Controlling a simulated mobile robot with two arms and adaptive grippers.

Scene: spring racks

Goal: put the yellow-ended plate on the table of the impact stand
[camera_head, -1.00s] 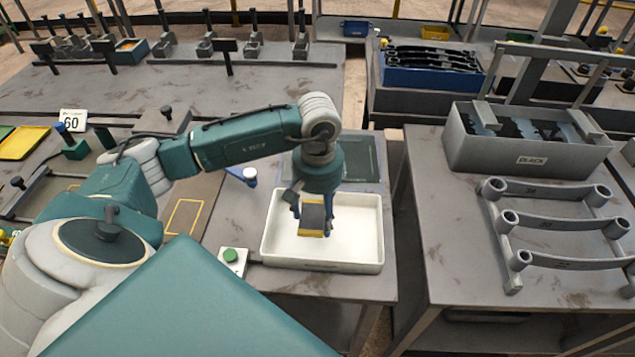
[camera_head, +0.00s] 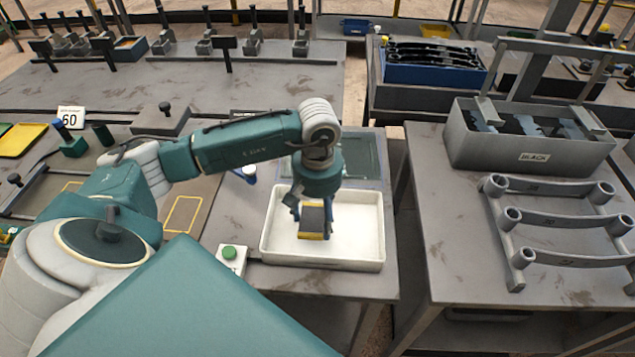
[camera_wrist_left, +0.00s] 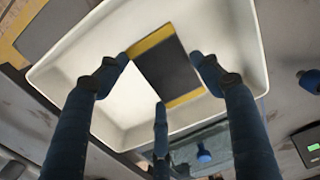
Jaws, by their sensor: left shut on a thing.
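The yellow-ended plate (camera_head: 314,217) is dark grey with a yellow band at each end. In the head view it is over the white tray (camera_head: 285,252), inside its outline; I cannot tell if it touches the tray floor. My left gripper (camera_head: 313,208) points down from above and is shut on the plate. In the left wrist view the blue fingers surround the plate (camera_wrist_left: 170,68), two at its sides and one at an end. I cannot identify the impact stand's table with certainty. My right gripper is out of view.
A box with a green button (camera_head: 231,254) stands left of the tray. A bench with yellow outlines (camera_head: 183,214) lies further left. On the right table are a grey bin (camera_head: 475,150) and a rack of grey bars (camera_head: 560,220).

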